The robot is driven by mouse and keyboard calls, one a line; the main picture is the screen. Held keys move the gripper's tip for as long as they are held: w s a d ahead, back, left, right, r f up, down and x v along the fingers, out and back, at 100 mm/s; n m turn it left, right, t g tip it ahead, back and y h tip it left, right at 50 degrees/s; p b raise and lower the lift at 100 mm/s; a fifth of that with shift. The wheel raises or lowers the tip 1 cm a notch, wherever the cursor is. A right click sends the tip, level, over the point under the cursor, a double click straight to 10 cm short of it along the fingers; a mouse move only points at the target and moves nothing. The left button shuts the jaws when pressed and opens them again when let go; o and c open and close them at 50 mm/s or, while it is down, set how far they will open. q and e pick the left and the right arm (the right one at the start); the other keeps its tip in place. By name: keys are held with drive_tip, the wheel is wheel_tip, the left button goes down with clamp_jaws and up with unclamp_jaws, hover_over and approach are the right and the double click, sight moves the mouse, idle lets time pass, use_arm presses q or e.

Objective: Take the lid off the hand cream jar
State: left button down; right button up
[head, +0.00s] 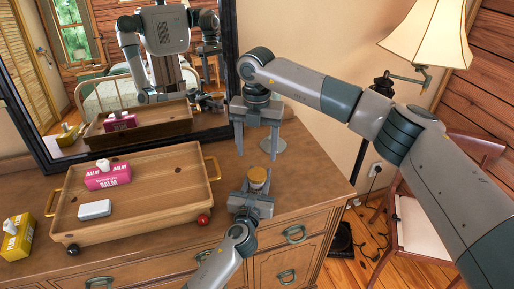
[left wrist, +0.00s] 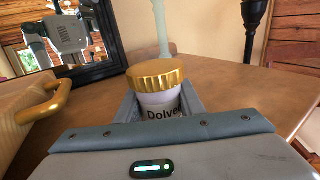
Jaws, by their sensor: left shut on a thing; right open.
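The hand cream jar (left wrist: 160,103) is white with dark lettering and stands upright between the fingers of my left gripper (head: 252,190). Its ribbed gold lid (left wrist: 157,73) sits on top of it; the lid also shows in the head view (head: 258,175). My left gripper is shut on the jar's body, below the lid. The lower part of the jar is hidden by the gripper. My right gripper (head: 257,148) is open and empty, fingers pointing down, behind the jar and apart from it.
A wooden tray (head: 150,232) with gold handles stands left, holding a pink box (head: 107,178) and a white bar (head: 95,209). A yellow box (head: 17,240) is at far left. A mirror (head: 232,60) stands behind. The dresser top (head: 310,175) right of the jar is clear.

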sight(257, 174)
drive_tip(key=m, duration=0.7)
drive_tip(key=shift+m, duration=0.3)
drive_tip(key=m, duration=0.8)
drive_tip(key=shift+m, duration=0.3)
drive_tip(key=shift+f, duration=0.15)
drive_tip(key=shift+f, duration=3.85)
